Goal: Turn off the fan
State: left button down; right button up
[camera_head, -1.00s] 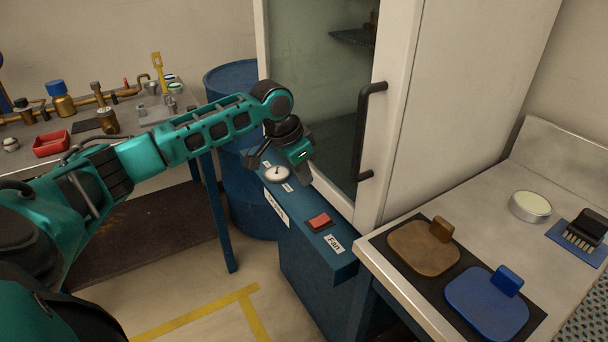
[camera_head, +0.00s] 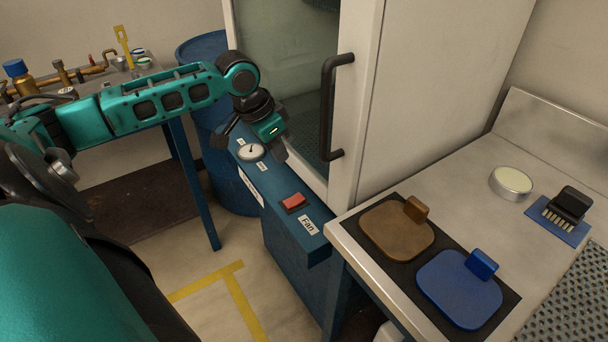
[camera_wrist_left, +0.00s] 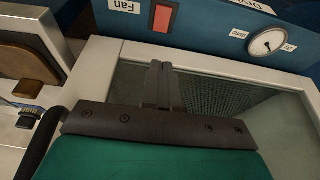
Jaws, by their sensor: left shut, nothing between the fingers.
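The red fan switch (camera_head: 293,202) sits on top of a blue panel box (camera_head: 290,236), beside a white "Fan" label (camera_head: 308,226). I cannot tell which way the switch is set. It also shows at the top of the left wrist view (camera_wrist_left: 163,17), apart from the fingers. A round white dial (camera_head: 250,152) lies farther back on the same panel. My left gripper (camera_head: 281,153) is near the panel's back part, beside the dial and behind the switch. In the left wrist view its fingers (camera_wrist_left: 160,86) are together and empty. My right gripper is out of view.
A white cabinet with a glass door and dark handle (camera_head: 328,105) stands close right of the panel. A bench (camera_head: 455,205) with brown and blue plates is at the right. A blue barrel (camera_head: 205,60) stands behind.

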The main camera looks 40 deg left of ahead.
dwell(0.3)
pick_arm(q)
jog(key=b, duration=0.2)
send_near(293, 200)
jog(key=w+f, duration=0.1)
jog(key=f, duration=0.1)
jog(key=w+d+f, duration=0.1)
jog(key=w+f, duration=0.1)
jog(key=shift+w+f, duration=0.2)
jog(key=shift+f, duration=0.2)
jog(key=shift+w+f, duration=0.1)
jog(key=shift+f, duration=0.55)
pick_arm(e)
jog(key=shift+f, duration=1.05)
pick_arm(q)
jog(key=shift+w+f, duration=0.1)
jog(key=shift+w, duration=0.05)
jog(key=shift+s, duration=0.25)
jog(key=shift+w, duration=0.1)
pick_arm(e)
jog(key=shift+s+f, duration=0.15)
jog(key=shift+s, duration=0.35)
pick_arm(q)
jog(key=shift+s+a+p, duration=0.25)
jog(key=shift+s+p, duration=0.5)
jog(key=shift+p, duration=0.05)
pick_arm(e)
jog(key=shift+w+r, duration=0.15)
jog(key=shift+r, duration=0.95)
